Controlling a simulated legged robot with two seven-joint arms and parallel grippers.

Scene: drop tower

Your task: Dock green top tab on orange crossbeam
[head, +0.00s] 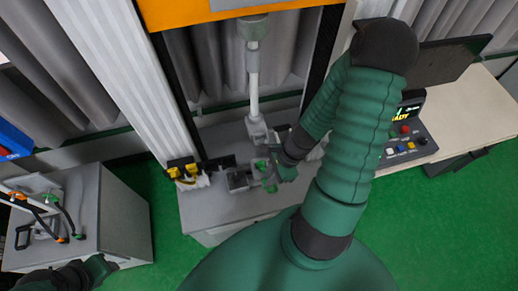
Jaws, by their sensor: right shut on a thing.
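The orange crossbeam (185,14) spans the top of the tower. A pale vertical rod (253,80) with a round upper end hangs below it, ending in a light block above the grey tower base (205,205). My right gripper (268,175) is low over the base, beside the rod's lower end. It is shut on a small piece with green parts (261,165), mostly hidden by the fingers; I cannot tell whether this is the green top tab. My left gripper (103,268) is at the lower left, away from the tower; its jaws are unclear.
A grey cabinet (125,220) at left carries cable-like parts with green and orange ends. Yellow-and-black clamps (183,172) sit by the tower's left column (120,70). A control box (408,145) with buttons stands on the right table (465,115). Green floor is clear between.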

